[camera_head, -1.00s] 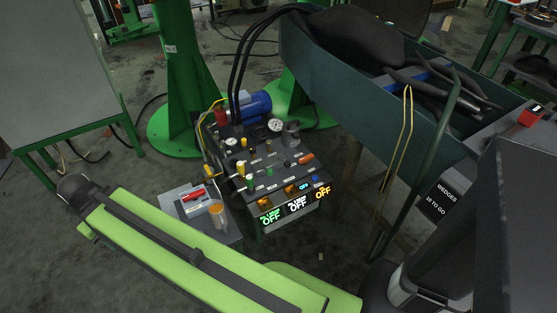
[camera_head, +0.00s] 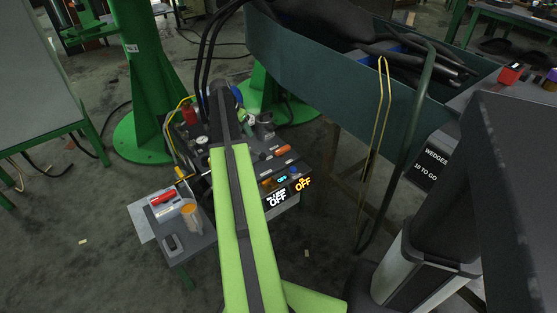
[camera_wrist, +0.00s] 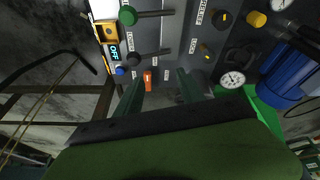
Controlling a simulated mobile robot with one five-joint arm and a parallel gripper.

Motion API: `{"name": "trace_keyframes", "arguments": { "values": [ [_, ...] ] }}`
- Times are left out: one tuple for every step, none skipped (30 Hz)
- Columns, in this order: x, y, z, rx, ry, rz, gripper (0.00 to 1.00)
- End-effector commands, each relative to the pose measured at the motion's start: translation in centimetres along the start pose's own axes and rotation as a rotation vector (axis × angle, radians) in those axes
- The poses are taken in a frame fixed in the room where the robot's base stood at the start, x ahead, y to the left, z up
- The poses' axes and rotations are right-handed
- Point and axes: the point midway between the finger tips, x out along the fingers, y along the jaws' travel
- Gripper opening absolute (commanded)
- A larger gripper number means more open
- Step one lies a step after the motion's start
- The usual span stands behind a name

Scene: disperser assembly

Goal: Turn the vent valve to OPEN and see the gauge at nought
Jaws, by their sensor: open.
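The grey control panel (camera_head: 268,164) stands below my arm in the head view, which covers its left part. In the wrist view my gripper (camera_wrist: 160,88) is open, its two green fingers spread over the panel edge. An orange handle (camera_wrist: 147,82) shows between the fingertips, nearer the left one; I cannot tell whether it touches. It also shows in the head view (camera_head: 283,150). A black lever (camera_wrist: 133,59) and a green lever (camera_wrist: 127,16) lie beyond. I cannot tell which control is the vent valve. A round gauge (camera_wrist: 233,79) is at right; its reading is too small.
Lit displays (camera_head: 277,197) read OFF on the panel front. A blue motor (camera_wrist: 283,77) lies beside the panel. A small table (camera_head: 183,241) with a red-handled item (camera_head: 162,197) stands left. A dark green trough (camera_head: 312,70) and bent yellow rods (camera_head: 377,120) stand right.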

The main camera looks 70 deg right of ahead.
Motion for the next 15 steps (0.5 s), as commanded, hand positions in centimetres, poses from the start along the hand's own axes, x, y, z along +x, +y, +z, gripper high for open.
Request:
{"name": "trace_keyframes", "arguments": {
  "values": [
    [2.3, 1.5, -3.4, 0.085, 0.013, 0.019, 0.45],
    [3.0, 2.4, -4.8, 0.129, 0.021, 0.027, 0.45],
    [3.7, 3.5, -6.4, 0.176, 0.029, 0.036, 0.45],
    [4.1, 4.1, -7.3, 0.204, 0.034, 0.041, 0.45],
    [4.3, 4.6, -8.0, 0.224, 0.038, 0.045, 0.45],
    [4.6, 5.0, -8.6, 0.243, 0.043, 0.048, 0.45],
    [4.6, 5.3, -8.8, 0.252, 0.044, 0.05, 0.45],
    [4.7, 5.4, -8.9, 0.256, 0.045, 0.051, 0.45],
    [4.6, 5.5, -9.0, 0.258, 0.046, 0.051, 0.45],
    [4.6, 5.5, -8.9, 0.258, 0.046, 0.051, 0.45],
    [4.7, 5.5, -8.9, 0.257, 0.046, 0.051, 0.45],
    [4.8, 5.5, -8.8, 0.256, 0.046, 0.05, 0.45],
    [5.0, 5.4, -8.8, 0.256, 0.045, 0.05, 0.45],
    [5.2, 5.5, -8.8, 0.256, 0.045, 0.05, 0.45],
    [5.6, 5.5, -8.7, 0.256, 0.045, 0.05, 0.45]
  ]
}}
